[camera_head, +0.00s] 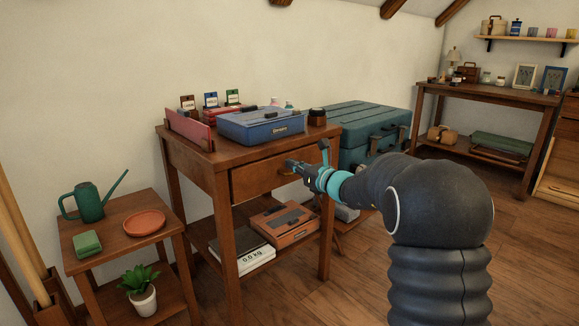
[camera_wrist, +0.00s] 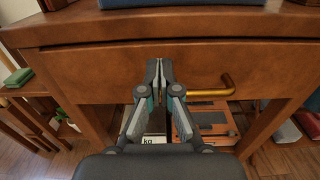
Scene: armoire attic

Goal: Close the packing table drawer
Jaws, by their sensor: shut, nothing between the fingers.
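The packing table (camera_head: 212,166) is a brown wooden table with a drawer under its top. The drawer front (camera_head: 258,178) appears flush or nearly flush with the frame; I cannot tell if a small gap is left. In the wrist view the drawer front (camera_wrist: 90,72) fills the width, with a brass handle (camera_wrist: 212,91) right of my gripper. My gripper (camera_wrist: 159,66) is shut and empty, its fingertips at the drawer front left of the handle, touching or very close. In the head view my gripper (camera_head: 287,166) partly hides the handle.
A blue toolbox (camera_head: 262,126) and small jars stand on the tabletop. A scale (camera_head: 245,258) and an orange case (camera_head: 284,222) lie on the lower shelf. A teal trunk (camera_head: 368,130) stands behind right. A side table (camera_head: 118,243) with a watering can (camera_head: 90,203) is at left.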

